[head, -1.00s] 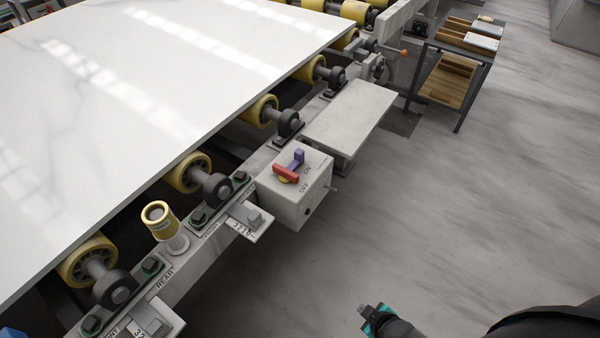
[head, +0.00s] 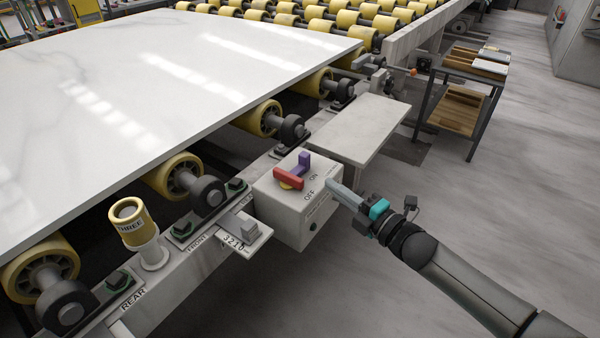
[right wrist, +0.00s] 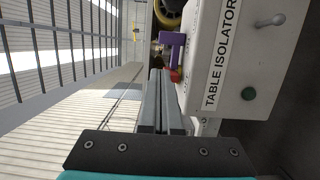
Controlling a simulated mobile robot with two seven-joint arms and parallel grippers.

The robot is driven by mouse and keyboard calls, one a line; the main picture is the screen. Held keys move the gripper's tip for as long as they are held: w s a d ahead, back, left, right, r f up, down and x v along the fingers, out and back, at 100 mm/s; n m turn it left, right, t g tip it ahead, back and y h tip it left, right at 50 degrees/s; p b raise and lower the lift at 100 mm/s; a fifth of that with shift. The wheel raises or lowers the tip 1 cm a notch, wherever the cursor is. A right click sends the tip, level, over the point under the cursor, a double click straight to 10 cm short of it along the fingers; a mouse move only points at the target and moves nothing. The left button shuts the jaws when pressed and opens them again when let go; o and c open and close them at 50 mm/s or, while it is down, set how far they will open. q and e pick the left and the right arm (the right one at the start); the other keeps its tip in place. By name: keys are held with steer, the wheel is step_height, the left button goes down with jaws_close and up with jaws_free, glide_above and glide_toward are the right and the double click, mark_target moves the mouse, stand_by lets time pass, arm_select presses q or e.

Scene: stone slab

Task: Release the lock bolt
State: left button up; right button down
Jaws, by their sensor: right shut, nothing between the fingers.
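The grey isolator box (head: 300,215) on the table's side rail carries a red handle (head: 289,178) and a purple upright piece (head: 304,160), with ON and OFF marks. Farther back, a metal mechanism on the rail has an orange-tipped lever (head: 408,71). I cannot tell which part is the lock bolt. My right gripper (head: 331,182) is shut and empty, its fingertips close to the box's right side. My left gripper is out of view.
A white slab (head: 170,80) lies on yellow rollers. A grey shelf plate (head: 358,128) sits behind the box. A yellow cylinder marked THREE (head: 131,220) stands on the rail. A metal stand (head: 470,95) with wooden trays is at the back right. The floor to the right is open.

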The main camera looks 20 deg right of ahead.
mark_target(306, 166)
steer(key=shift+w, duration=0.1)
steer(key=b+x, duration=0.3)
steer(key=x, duration=0.5)
steer(key=shift+w+f, duration=0.1)
steer(key=shift+w, duration=0.15)
arm_select(q)
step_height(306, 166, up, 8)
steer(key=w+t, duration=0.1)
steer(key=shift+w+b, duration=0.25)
steer(key=shift+b, duration=0.15)
arm_select(e)
steer(key=shift+w+a, duration=0.35)
steer(key=shift+w, duration=0.25)
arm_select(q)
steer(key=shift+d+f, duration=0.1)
arm_select(e)
steer(key=shift+d, duration=0.1)
